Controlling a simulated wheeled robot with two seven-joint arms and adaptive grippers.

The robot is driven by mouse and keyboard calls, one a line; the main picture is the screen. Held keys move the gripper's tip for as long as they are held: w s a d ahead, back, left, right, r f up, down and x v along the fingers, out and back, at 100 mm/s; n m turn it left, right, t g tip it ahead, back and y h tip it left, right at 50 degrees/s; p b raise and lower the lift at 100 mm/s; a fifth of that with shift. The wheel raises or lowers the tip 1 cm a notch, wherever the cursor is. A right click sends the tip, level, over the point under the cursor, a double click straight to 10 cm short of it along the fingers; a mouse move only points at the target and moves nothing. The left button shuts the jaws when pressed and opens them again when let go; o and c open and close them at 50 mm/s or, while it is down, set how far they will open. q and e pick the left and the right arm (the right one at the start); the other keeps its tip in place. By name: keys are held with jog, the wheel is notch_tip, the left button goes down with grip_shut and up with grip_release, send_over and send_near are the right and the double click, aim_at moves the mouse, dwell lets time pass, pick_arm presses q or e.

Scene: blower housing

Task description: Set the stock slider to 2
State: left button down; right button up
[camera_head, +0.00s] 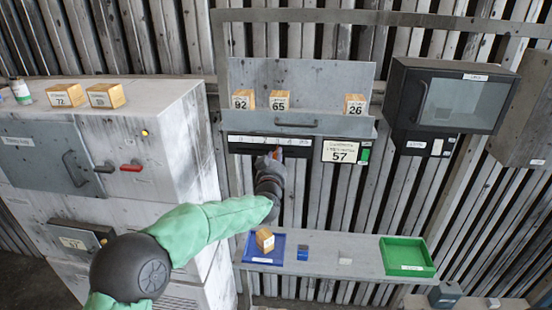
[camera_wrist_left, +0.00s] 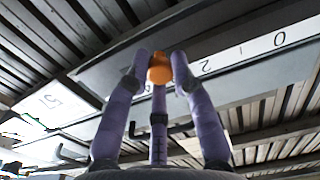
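The stock slider's orange knob (camera_head: 277,154) shows at the gripper tip, below a white number scale (camera_head: 268,141) on the wall unit. In the left wrist view the knob (camera_wrist_left: 160,68) sits between the purple fingers of my left gripper (camera_wrist_left: 160,66), which look closed around it. That view shows the scale upside down, with 0, 1 and 2 readable; the knob is beyond the 2, on the side away from 0. The fingers hide the nearest numbers. In the head view my left gripper (camera_head: 272,163) reaches up to the slider from below. My right gripper is not in view.
A shelf above holds wooden blocks marked 92 (camera_head: 243,99), 65 (camera_head: 279,100) and 26 (camera_head: 355,104). A 57 label (camera_head: 340,152) is right of the slider. Below is a shelf with a blue tray (camera_head: 251,258) and green tray (camera_head: 407,268). A dark glass-fronted box (camera_head: 452,97) hangs right.

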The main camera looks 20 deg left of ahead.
aim_at(265, 150)
pick_arm(q)
jog(key=a+b, duration=0.1)
jog(key=s+a+b, duration=0.1)
jog(key=a, duration=0.1)
jog(key=shift+f, duration=0.15)
jog(key=shift+s+a+b, duration=0.1)
jog(key=shift+a+b, duration=0.3)
jog(key=shift+a, duration=0.1)
jog(key=shift+d, duration=0.1)
jog(key=c, duration=1.1)
grip_release()
jog(key=shift+o, duration=0.2)
jog(key=v, duration=1.2)
